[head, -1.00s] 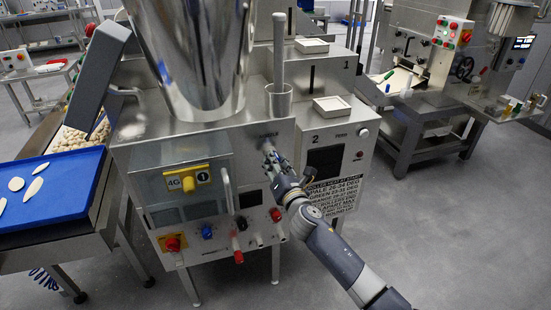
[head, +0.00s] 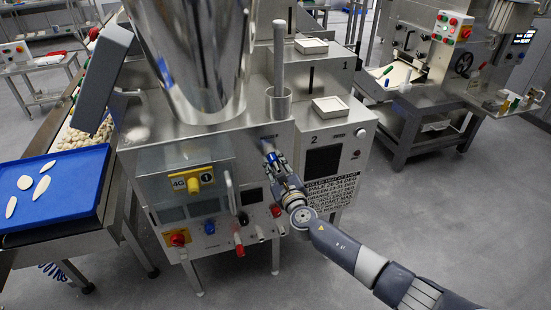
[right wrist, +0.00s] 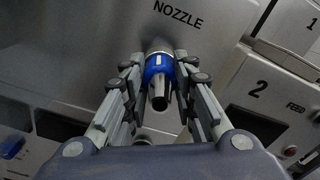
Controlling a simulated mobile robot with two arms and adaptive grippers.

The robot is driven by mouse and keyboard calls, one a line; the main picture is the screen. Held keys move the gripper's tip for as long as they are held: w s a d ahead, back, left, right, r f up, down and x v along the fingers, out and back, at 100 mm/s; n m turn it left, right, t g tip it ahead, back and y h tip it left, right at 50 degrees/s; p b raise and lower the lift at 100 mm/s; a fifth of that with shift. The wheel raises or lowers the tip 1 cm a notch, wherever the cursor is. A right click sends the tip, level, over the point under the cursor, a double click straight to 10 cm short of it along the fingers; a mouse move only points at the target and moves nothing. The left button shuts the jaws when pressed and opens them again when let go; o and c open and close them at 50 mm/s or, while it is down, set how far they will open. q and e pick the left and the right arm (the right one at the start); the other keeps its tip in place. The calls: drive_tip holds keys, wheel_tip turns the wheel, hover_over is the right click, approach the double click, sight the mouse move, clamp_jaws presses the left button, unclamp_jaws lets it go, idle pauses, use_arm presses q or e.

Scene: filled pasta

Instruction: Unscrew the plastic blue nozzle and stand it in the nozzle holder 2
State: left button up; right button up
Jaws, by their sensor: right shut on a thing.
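The blue nozzle (right wrist: 158,66) has a blue collar and a metal tip that points toward the right wrist camera. It sits on the steel machine front under the word NOZZLE. My right gripper (right wrist: 158,80) is around it, with a finger on each side of the blue collar, shut on it. In the head view my right gripper (head: 268,150) is at the machine front, and little of the nozzle shows there. My left gripper is not in view. I cannot tell for sure which part is nozzle holder 2; a box marked 2 carries a pale square tray (head: 331,108).
A second pale tray (head: 311,46) sits on the box marked 1. A cup with a rod (head: 279,100) stands above the gripper, beside the steel hopper (head: 200,60). A blue tray (head: 60,185) lies left.

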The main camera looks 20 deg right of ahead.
drive_tip(key=n+p, duration=0.2)
drive_tip(key=n, duration=0.1)
drive_tip(key=n+p, duration=0.2)
drive_tip(key=n, duration=0.1)
drive_tip(key=n+p, duration=0.3)
drive_tip(key=shift+r+n, duration=0.3)
drive_tip(key=shift+f+n, duration=0.1)
drive_tip(key=shift+n, duration=0.6)
drive_tip(key=shift+f, duration=0.2)
drive_tip(key=shift+r+n+p, duration=0.15)
drive_tip(key=shift+n+p, duration=0.2)
drive_tip(key=shift+n, duration=0.05)
drive_tip(key=n+p, duration=0.2)
drive_tip(key=n, duration=0.1)
drive_tip(key=shift+r, duration=0.15)
drive_tip(key=shift+n+p, duration=0.3)
drive_tip(key=shift+n, duration=0.4)
drive_tip(key=shift+f+n, duration=0.3)
drive_tip(key=shift+n, duration=0.2)
